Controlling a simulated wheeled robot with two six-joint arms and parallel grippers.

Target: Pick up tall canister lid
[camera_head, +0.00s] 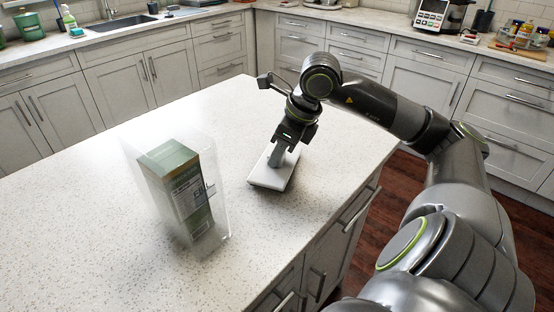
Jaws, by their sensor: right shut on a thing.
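A tall clear canister (217,207) stands on the island counter with a green box inside it. The white lid (270,178) lies flat on the counter to the right of the canister, apart from it. My right gripper (284,157) points down over the lid and is shut on it near its upper middle. The fingertips are small and partly dark against the lid. My left gripper does not show.
The island counter (110,240) is clear around the canister and lid. Its right edge, with drawers below, runs close to the lid. Cabinets, a sink (118,22) and a kitchen appliance (432,15) stand along the far walls.

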